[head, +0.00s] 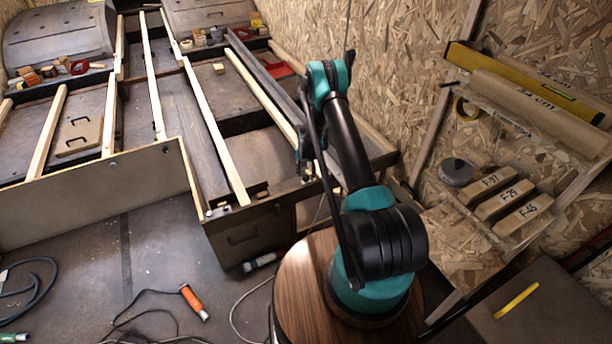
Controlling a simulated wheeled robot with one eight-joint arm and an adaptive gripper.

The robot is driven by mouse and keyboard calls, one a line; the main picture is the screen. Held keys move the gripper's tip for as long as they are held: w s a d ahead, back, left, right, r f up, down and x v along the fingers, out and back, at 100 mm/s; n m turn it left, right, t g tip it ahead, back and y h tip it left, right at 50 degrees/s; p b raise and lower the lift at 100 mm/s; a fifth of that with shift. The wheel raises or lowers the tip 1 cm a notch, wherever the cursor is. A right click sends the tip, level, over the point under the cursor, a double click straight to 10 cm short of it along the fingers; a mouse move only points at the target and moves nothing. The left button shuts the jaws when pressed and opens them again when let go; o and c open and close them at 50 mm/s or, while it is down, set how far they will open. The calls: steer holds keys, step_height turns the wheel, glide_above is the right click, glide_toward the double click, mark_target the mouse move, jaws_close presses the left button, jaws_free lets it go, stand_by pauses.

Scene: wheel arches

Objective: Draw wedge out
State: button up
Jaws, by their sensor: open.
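My arm reaches up from its round wooden base and folds down behind itself. My gripper (306,172) hangs near the right front end of the timber frame, small and partly hidden by my arm. It is open, and I see nothing between its fingers. I cannot single out the wedge for certain. A small dark piece (258,188) lies on the front end of the frame, left of my gripper and apart from it. A small pale wooden block (219,68) lies farther back between the battens.
Long pale battens (228,130) run along the frame, above a dark drawer box (248,240). A wall shelf at right holds labelled blocks (492,190), a tin (456,172) and a yellow level (520,82). An orange-handled tool (194,302) and cables lie on the floor.

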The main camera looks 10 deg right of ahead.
steer(key=shift+f, duration=0.45)
jaws_close()
